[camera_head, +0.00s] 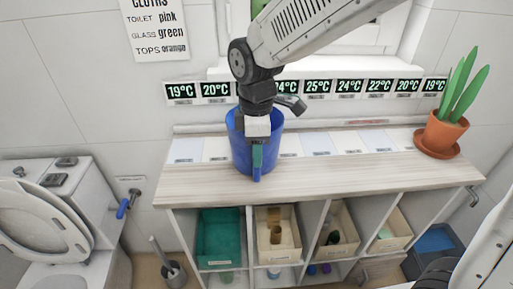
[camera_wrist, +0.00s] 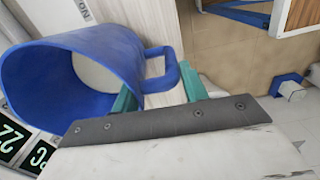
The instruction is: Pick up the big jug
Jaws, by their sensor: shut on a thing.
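The big blue jug (camera_head: 238,150) stands on the wooden counter top (camera_head: 330,175), near its left part. Whether the jug's base touches the counter is hard to tell.
A potted plant (camera_head: 443,130) stands at the counter's right end. Temperature displays (camera_head: 318,87) line the wall behind. Below are shelves with a green bin (camera_head: 220,240) and beige bins (camera_head: 280,235). A toilet (camera_head: 50,215) is at left. The counter right of the jug is mostly clear.

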